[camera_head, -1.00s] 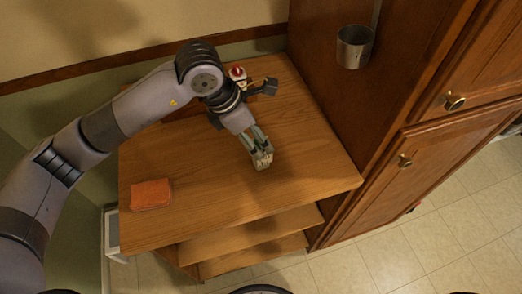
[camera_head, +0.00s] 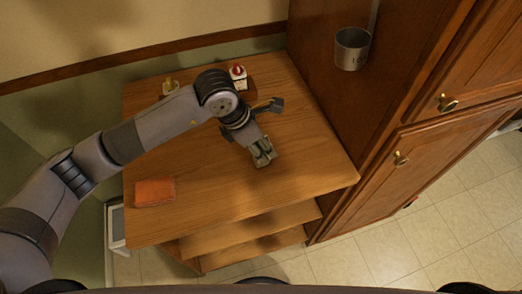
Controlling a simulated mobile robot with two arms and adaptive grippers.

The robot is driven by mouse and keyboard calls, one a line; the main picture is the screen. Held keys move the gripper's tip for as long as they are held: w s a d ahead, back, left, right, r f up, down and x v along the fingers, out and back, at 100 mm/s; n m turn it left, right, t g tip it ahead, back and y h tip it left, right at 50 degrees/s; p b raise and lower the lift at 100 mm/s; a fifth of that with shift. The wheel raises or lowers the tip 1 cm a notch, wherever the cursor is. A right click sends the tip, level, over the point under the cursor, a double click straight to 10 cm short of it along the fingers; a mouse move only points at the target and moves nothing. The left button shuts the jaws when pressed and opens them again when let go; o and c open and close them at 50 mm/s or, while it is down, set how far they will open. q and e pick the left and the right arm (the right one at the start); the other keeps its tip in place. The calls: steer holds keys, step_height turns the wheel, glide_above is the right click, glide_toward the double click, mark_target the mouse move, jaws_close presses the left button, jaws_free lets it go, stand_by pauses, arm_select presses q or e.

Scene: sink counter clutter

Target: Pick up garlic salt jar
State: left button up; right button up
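A small white jar with a red top (camera_head: 238,73) stands at the back of the wooden shelf top, just behind my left wrist. A small yellowish item (camera_head: 170,87) stands at the back left, partly hidden by my arm. No label is readable, so I cannot tell which is the garlic salt jar. My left gripper (camera_head: 263,156) points down over the middle right of the shelf top, in front of the jar and apart from it. Its fingertips look close together, but I cannot tell if they are open or shut. No held object is clear. My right gripper is out of view.
An orange-red block (camera_head: 155,192) lies at the front left of the wooden shelf top (camera_head: 225,205). A metal cup (camera_head: 352,48) hangs on the cabinet side at the right. The front and right of the top are clear.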

arm_select(q)
steer(key=c, duration=0.7)
steer(key=shift+r, duration=0.1)
steer(key=shift+c, duration=0.2)
